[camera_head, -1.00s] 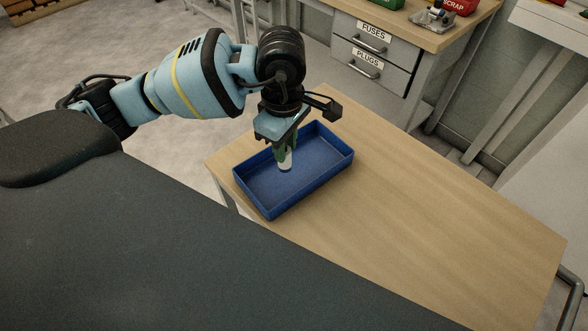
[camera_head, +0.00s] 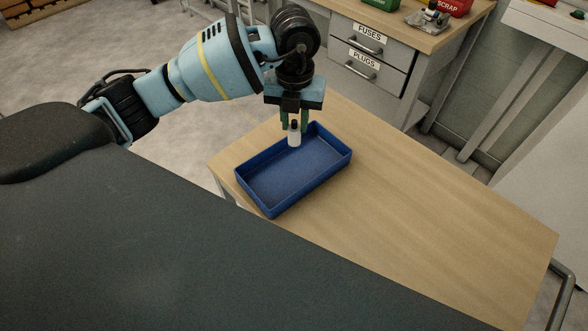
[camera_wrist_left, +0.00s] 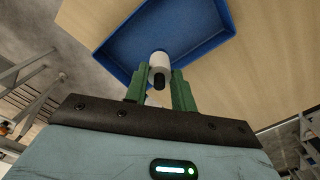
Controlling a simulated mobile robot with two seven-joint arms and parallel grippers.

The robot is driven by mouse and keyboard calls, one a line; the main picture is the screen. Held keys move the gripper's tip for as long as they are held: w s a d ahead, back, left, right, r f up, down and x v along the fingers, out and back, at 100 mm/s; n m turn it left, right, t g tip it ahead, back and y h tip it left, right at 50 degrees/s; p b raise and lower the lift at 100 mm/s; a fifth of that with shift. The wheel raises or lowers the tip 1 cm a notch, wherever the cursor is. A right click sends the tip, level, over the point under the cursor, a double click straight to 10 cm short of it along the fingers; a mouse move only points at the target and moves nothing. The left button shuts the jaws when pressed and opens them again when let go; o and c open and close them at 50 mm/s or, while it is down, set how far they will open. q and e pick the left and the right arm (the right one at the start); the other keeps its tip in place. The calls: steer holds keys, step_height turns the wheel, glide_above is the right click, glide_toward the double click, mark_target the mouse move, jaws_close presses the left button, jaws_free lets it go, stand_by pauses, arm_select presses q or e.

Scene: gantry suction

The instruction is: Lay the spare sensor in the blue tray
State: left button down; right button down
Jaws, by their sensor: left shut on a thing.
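The blue tray (camera_head: 262,203) lies on the wooden table and has no other object in it. My left gripper (camera_head: 294,127) is above the tray's far side, pointing down. It is shut on the spare sensor (camera_head: 294,138), a small white cylinder with a dark part. In the left wrist view the sensor (camera_wrist_left: 160,62) sits between the green fingers (camera_wrist_left: 158,88), with the blue tray (camera_wrist_left: 222,22) beyond it. The sensor looks held above the tray floor, though the exact gap cannot be told. My right gripper is not in view.
The wooden table (camera_head: 430,215) is bare to the right of the tray. Behind it stands a drawer cabinet (camera_head: 385,52) labelled FUSES and PLUGS, with a green bin (camera_head: 380,4), a red SCRAP bin (camera_head: 455,7) and a small metal tray (camera_head: 428,20) on top.

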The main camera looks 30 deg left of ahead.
arm_select(q)
steer(key=shift+w+n, duration=0.1)
steer(key=shift+n, duration=0.4)
steer(key=shift+f, duration=4.95)
steer(key=shift+f, duration=0.15)
steer(key=c, duration=1.2)
jaws_free()
steer(key=shift+o, duration=0.2)
steer(key=shift+r, duration=3.9)
steer(key=shift+f, duration=0.1)
